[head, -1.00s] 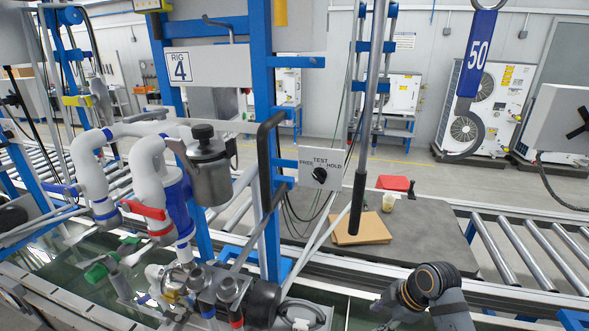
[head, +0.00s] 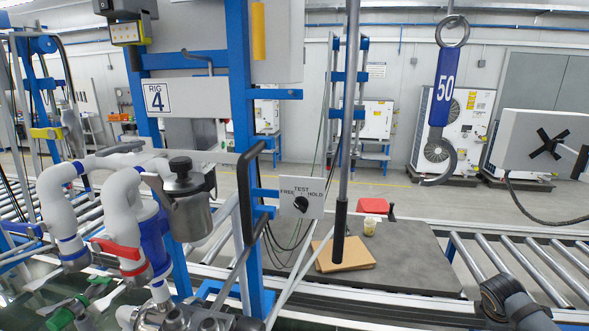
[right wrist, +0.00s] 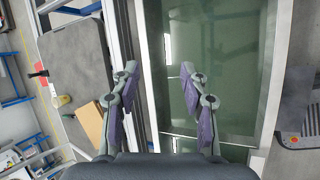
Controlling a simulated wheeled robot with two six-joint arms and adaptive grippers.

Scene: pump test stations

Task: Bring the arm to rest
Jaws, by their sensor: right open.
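My right gripper (right wrist: 159,75) shows in the right wrist view, with its two purple-padded fingers spread wide apart and nothing between them. It hangs above a long tank with greenish glass or water (right wrist: 228,60) and its pale metal rim. In the head view, only a dark rounded part of my right arm (head: 512,302) shows at the lower right, in front of the rollers. The right gripper's fingers are out of that view. My left arm and gripper are not in view.
A grey bench top (head: 400,250) carries a brown board (head: 345,254), a yellowish cup (head: 370,226) and a red box (head: 371,205). The Rig 4 frame (head: 243,150) with white pipes (head: 65,215) stands left. A hook labelled 50 (head: 441,90) hangs at upper right. Rollers (head: 515,265) lie right.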

